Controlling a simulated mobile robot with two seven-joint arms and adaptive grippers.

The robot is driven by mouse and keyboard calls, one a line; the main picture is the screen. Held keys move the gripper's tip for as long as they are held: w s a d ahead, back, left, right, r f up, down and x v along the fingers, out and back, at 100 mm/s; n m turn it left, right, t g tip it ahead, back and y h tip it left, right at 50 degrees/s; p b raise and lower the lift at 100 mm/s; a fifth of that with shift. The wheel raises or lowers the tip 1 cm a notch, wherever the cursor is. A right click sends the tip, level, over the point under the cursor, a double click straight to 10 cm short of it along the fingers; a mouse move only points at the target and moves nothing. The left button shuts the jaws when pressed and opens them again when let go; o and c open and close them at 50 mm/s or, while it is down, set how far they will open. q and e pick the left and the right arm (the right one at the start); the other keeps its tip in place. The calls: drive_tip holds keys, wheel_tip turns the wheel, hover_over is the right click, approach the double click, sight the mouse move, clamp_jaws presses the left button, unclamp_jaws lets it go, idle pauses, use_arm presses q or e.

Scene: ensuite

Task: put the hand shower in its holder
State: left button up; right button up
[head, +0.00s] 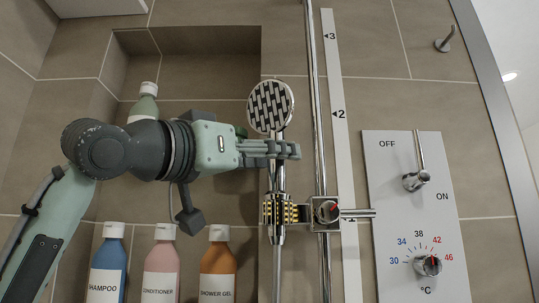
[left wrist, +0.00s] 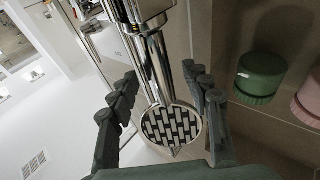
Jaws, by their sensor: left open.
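The hand shower (head: 270,106) is upright in the head view, its round patterned head on top and its chrome handle running down. The handle's lower part sits in the yellow-and-black striped holder (head: 279,212), which is clamped to the rail, and chrome continues below it. My left gripper (head: 287,150) is just below the shower head, around the upper handle. In the left wrist view the hand shower (left wrist: 172,128) lies between my spread left fingers (left wrist: 160,74), with gaps on both sides. The fingers hide part of the handle in the head view. My right gripper is not in view.
The chrome rail (head: 318,120) and a numbered strip (head: 340,140) stand right of the gripper. A control panel (head: 395,240) with two knobs is farther right. Shampoo (head: 108,270), conditioner (head: 161,272) and shower gel (head: 217,272) bottles stand below the arm. A green bottle (head: 144,106) is behind it.

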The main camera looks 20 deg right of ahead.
use_arm(q)
drive_tip(key=v, duration=1.2)
drive_tip(key=shift+r, duration=0.1)
